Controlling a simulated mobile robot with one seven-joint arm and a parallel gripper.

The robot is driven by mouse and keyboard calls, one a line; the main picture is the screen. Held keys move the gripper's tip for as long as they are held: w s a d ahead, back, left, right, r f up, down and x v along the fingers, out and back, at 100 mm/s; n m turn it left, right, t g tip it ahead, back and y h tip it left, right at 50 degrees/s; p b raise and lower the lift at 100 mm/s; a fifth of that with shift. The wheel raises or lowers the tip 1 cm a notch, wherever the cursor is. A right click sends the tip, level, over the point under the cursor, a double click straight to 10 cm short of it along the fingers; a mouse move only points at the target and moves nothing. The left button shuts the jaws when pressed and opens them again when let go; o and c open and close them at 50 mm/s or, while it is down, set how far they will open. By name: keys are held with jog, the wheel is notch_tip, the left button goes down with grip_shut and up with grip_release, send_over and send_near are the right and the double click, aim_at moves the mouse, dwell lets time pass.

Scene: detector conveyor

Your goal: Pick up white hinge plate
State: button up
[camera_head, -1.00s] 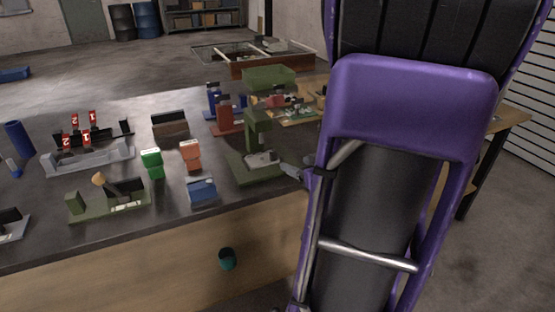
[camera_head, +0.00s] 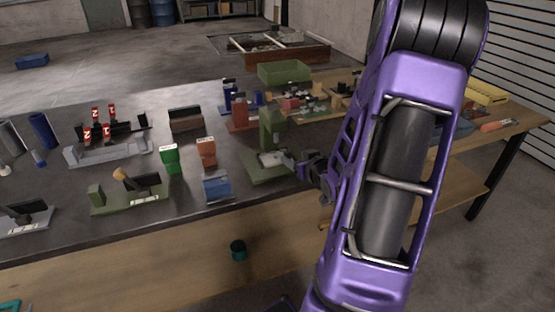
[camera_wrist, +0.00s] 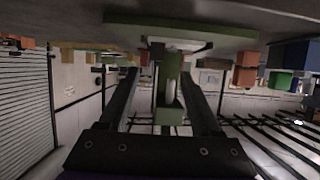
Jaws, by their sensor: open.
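The white hinge plate (camera_head: 272,158) lies on the base of a green stand (camera_head: 271,128) on the dark-topped table. My gripper (camera_head: 290,161) is just to the right of the plate, low over the stand's base. In the wrist view, which is upside down, the white plate (camera_wrist: 178,44) shows on the green base beyond my gripper (camera_wrist: 160,70). The two fingers are spread apart, with the stand's green column in line between them. Nothing is held. Whether a finger touches the plate or the stand cannot be told.
A blue block (camera_head: 217,187) and orange and green blocks (camera_head: 206,152) stand left of the green stand. A red-based fixture (camera_head: 240,112) and a green bin (camera_head: 284,73) are behind it. The table's front edge is close in front.

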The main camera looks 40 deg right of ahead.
aim_at(288, 154)
jog(key=x, duration=0.7)
jog(key=shift+s+d+f+b, duration=0.1)
jog(key=shift+d+f+b, duration=0.15)
jog(key=shift+f+b, duration=0.15)
jog(key=shift+r, duration=0.1)
grip_shut()
